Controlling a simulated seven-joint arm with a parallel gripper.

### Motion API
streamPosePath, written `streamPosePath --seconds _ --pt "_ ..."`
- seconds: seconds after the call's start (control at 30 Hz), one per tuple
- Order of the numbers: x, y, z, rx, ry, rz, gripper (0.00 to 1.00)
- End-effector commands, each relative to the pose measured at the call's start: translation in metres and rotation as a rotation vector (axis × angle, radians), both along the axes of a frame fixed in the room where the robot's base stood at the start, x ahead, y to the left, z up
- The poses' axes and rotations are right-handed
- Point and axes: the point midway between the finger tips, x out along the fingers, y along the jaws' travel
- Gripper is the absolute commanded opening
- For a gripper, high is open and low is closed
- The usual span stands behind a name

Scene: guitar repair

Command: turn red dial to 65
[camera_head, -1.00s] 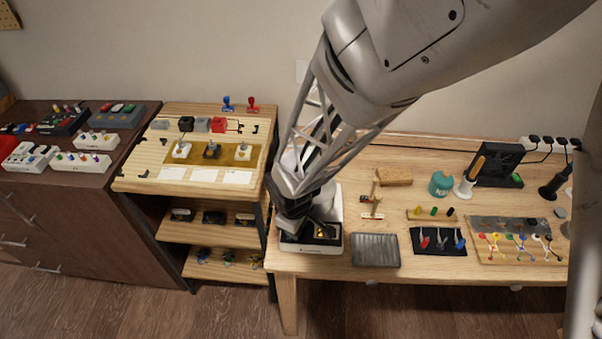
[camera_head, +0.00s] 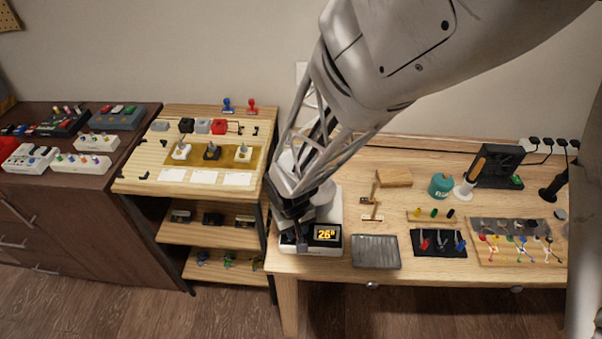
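A white-and-black station (camera_head: 336,208) stands at the left end of the light wooden workbench. Its lit display (camera_head: 327,233) shows orange digits that look like 26 with a small mark after them. My gripper (camera_head: 303,246) is down at the station's front face, just left of the display. I cannot make out a red dial there; my gripper covers that part of the front. Whether the fingers touch or hold anything is hidden, and their opening is too small and dark to tell.
A grey ribbed tray (camera_head: 376,251) lies right of the station. A black mat (camera_head: 438,243) with coloured tools is farther right. A wooden shelf unit (camera_head: 150,172) stands left across a narrow gap. My arm spans the space above the station.

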Motion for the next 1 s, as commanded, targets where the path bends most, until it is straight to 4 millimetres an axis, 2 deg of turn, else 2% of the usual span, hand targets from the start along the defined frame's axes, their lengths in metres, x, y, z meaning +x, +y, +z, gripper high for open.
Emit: streamPosePath --seconds 0.4,0.43,0.57,1.0 --pt "0.0002 -0.0002 0.0003 0.0 0.0 -0.008 0.07" --pt "0.0002 -0.0002 0.0003 0.0 0.0 -0.008 0.35" --pt "0.0002 -0.0001 0.0002 0.0 0.0 -0.008 0.55" --pt "0.0001 0.0004 0.005 0.0 0.0 -0.007 0.56"
